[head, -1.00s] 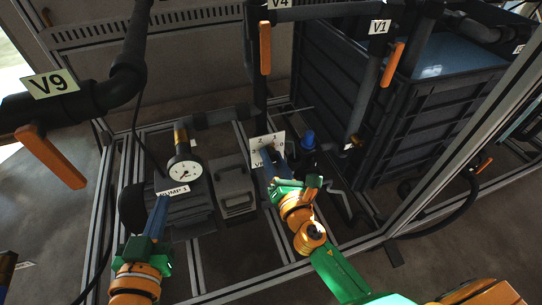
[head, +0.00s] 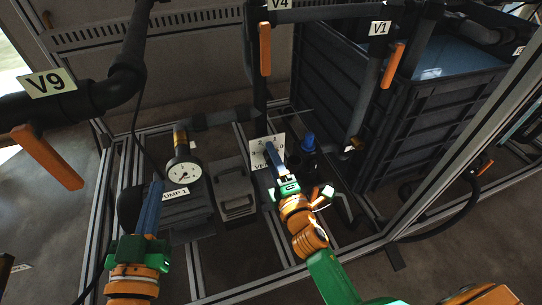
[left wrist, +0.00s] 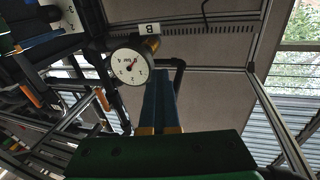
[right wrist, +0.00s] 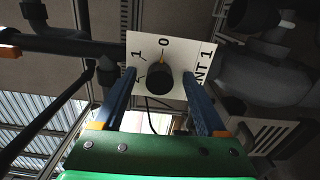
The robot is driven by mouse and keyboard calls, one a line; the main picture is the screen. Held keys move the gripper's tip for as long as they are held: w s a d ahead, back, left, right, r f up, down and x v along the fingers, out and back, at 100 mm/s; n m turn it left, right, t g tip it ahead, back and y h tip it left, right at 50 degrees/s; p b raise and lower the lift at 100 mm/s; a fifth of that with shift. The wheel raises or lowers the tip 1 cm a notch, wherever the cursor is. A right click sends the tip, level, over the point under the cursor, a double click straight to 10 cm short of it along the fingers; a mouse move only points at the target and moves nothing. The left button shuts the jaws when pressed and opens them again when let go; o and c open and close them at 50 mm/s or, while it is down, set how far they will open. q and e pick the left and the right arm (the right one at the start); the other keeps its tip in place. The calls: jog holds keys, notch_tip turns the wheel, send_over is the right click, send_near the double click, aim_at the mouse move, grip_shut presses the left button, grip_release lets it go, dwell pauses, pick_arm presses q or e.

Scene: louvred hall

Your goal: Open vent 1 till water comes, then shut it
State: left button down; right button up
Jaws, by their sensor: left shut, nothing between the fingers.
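The vent 1 plate (head: 278,143) is a white card with a number scale in the middle of the head view; my right gripper partly covers it. In the right wrist view the plate (right wrist: 143,48) shows 0, 1 and the label end "NT 1". Its black round knob (right wrist: 160,82) has an orange mark pointing toward 0. My right gripper (right wrist: 160,88) is open, with its blue fingers apart on either side of the knob; gaps show between fingers and knob. My left gripper (head: 157,187) is shut and empty, in front of pump 1 (head: 186,212). No water is visible at the vent.
A pressure gauge (head: 184,173) stands above the pump; it also shows in the left wrist view (left wrist: 132,67). Orange-handled valves V9 (head: 48,158), V4 (head: 265,48) and V1 (head: 392,66) hang around. A dark tank (head: 345,75) stands right. Frame bars surround the equipment.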

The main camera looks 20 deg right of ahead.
jog(key=s, duration=0.7)
jog(key=shift+d, duration=0.1)
